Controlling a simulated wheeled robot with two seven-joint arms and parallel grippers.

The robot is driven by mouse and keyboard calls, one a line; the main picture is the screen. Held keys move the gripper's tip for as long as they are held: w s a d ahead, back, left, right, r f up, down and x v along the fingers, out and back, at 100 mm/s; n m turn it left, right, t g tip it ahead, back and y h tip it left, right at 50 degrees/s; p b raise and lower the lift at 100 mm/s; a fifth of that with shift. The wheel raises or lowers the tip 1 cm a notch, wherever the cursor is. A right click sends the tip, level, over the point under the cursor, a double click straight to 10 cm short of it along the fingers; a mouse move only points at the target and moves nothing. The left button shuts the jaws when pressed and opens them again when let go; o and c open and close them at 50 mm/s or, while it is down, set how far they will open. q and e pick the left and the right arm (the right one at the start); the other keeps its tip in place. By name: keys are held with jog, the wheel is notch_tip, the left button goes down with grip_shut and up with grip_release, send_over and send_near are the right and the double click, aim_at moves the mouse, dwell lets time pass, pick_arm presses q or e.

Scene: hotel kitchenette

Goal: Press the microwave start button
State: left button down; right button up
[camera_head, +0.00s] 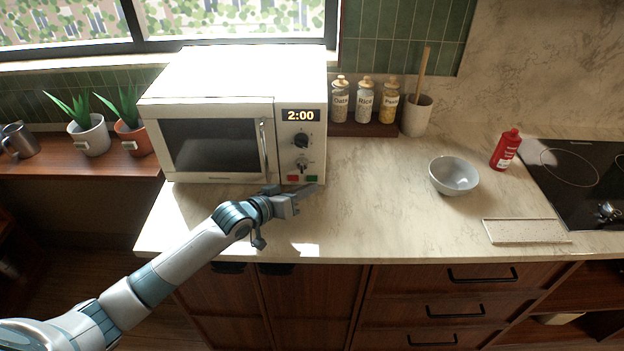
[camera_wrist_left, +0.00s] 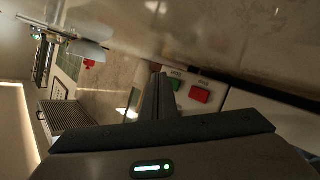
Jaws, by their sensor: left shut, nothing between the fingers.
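The white microwave (camera_head: 215,75) stands on the counter with its door closed and its display (camera_head: 300,115) reading 2:00. At the bottom of its control panel are a red button (camera_head: 294,178) and a green button (camera_head: 311,178). The left wrist view also shows the green button (camera_wrist_left: 176,84) and the red button (camera_wrist_left: 200,95), with small labels I cannot read clearly. My left gripper (camera_head: 312,188) is shut and empty, low in front of the panel. In the left wrist view its fingers (camera_wrist_left: 160,90) point past the green button's side; I cannot tell whether they touch it. My right gripper is not in view.
Two dials (camera_head: 301,141) sit above the buttons, and the door handle (camera_head: 263,148) is left of them. Jars (camera_head: 365,103) stand behind to the right. A bowl (camera_head: 454,176), a red bottle (camera_head: 506,150) and a board (camera_head: 526,232) are farther right. The counter between is clear.

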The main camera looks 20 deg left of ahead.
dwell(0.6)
pick_arm(q)
jog(key=shift+w, duration=0.15)
jog(key=shift+w+a, duration=0.15)
jog(key=shift+w, duration=0.1)
jog(key=shift+w, duration=0.1)
dwell(0.4)
